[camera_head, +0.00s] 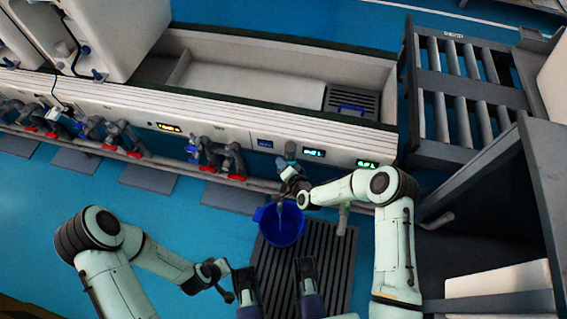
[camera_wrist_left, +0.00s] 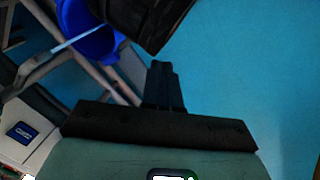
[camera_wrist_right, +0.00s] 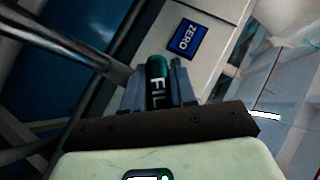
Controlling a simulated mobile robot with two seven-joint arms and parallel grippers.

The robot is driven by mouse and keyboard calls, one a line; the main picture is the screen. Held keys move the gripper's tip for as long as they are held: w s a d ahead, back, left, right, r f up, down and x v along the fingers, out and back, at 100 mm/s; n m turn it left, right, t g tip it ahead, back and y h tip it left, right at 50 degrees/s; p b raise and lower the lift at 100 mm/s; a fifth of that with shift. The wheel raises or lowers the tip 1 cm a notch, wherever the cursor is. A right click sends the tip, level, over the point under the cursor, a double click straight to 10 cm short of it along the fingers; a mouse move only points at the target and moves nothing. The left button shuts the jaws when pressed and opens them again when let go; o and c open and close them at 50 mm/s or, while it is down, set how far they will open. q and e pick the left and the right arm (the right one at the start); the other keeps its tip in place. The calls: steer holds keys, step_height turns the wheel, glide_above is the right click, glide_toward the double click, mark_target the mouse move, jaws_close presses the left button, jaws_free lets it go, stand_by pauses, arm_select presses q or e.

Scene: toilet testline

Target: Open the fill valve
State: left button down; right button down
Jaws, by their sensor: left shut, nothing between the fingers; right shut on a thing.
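The fill valve's green handle, lettered "FIL", shows in the right wrist view (camera_wrist_right: 157,85). My right gripper (camera_wrist_right: 160,88) is shut on it, with one finger on each side. In the head view my right gripper (camera_head: 289,172) is at the front of the white testline, and the fingers hide much of the valve. A blue bucket (camera_head: 268,224) stands below it; it also shows in the left wrist view (camera_wrist_left: 82,38). A pale thin streak reaches into the bucket; I cannot tell if it is water or pipe. My left gripper (camera_head: 228,294) is shut and empty, away from the valve.
Several red-handled valves (camera_head: 107,147) line the pipe (camera_head: 265,184) to the left. A dark slatted mat (camera_head: 330,262) lies under the bucket. A roller conveyor (camera_head: 465,95) is at the right.

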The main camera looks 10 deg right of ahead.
arm_select(q)
steer(key=shift+s+d+r+g+p, duration=0.2)
steer(key=shift+s+d+r, duration=0.1)
steer(key=shift+s, duration=0.15)
steer(key=shift+s+d+r+g+p, duration=0.1)
steer(key=shift+s+d+r+p, duration=0.15)
steer(key=shift+s, duration=0.2)
arm_select(e)
steer(key=shift+n+g+h, duration=0.3)
steer(key=shift+h, duration=0.1)
arm_select(q)
steer(key=shift+a, duration=0.1)
arm_select(e)
steer(key=shift+f, duration=0.1)
steer(key=c, duration=1)
jaws_free()
arm_select(q)
steer(key=s+d+r+g+h+p, duration=0.1)
steer(key=s+d+r+p, duration=0.1)
steer(key=s+r+p, duration=0.1)
steer(key=shift+s+d+r+m+g, duration=0.25)
steer(key=shift+s+r, duration=0.3)
steer(key=shift+s, duration=0.5)
arm_select(e)
steer(key=v, duration=1.3)
steer(key=shift+s, duration=0.25)
arm_select(q)
steer(key=shift+r, duration=0.1)
